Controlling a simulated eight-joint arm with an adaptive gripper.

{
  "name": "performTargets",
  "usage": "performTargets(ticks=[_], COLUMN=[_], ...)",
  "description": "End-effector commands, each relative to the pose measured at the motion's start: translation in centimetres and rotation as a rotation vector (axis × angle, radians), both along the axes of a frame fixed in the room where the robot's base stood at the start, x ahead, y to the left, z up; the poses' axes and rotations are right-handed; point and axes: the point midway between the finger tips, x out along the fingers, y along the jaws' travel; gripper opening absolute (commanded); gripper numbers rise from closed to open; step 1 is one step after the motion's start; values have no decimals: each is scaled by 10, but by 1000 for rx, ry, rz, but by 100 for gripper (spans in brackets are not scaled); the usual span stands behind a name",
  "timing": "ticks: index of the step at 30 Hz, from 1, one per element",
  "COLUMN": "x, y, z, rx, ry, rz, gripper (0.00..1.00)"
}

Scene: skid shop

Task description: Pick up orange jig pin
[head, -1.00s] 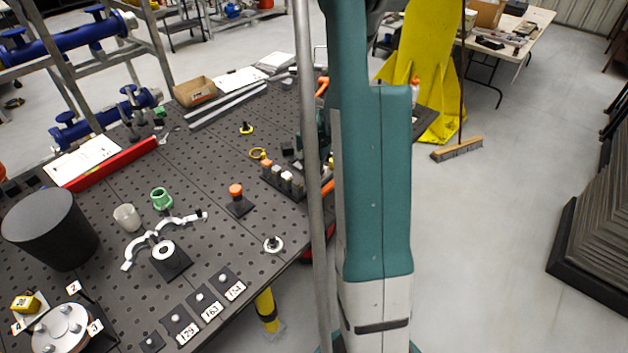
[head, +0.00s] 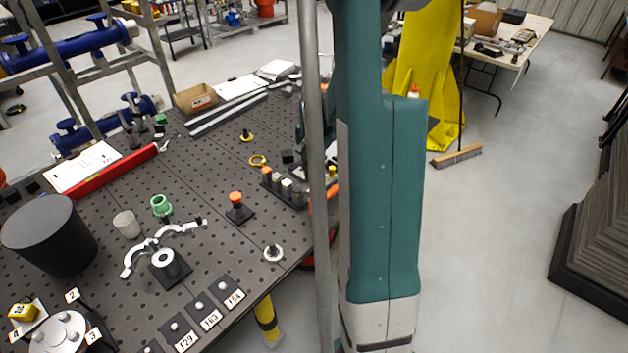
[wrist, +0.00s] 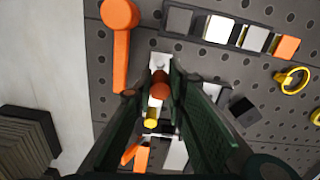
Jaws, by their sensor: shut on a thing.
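In the wrist view my gripper (wrist: 161,82) points down at the bench with its dark green fingers closed around an orange-brown round-ended pin (wrist: 160,91), which looks like the orange jig pin. The fingers cover its sides. A pale fixture lies behind it, and I cannot tell whether the pin is clear of it. A yellow-ended piece (wrist: 151,123) is close below it in the picture. In the head view my gripper is mostly hidden behind the grey pole and my arm.
A block row with grey, white, yellow and orange pieces (wrist: 287,47) lies near the gripper, beside an orange-handled tool (wrist: 120,50) and yellow rings (wrist: 291,80). The perforated bench (head: 205,155) also holds an orange-topped knob (head: 236,198) and a black bin (head: 50,235).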

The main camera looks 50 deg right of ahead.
Motion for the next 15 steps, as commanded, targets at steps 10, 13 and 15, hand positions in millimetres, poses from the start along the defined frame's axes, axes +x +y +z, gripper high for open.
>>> performTargets(ticks=[10,13,15], x=[0,0,0], y=[0,0,0], z=[34,37,38], rx=[0,0,0], ry=[0,0,0], rz=[0,0,0], gripper=[2,2,2])
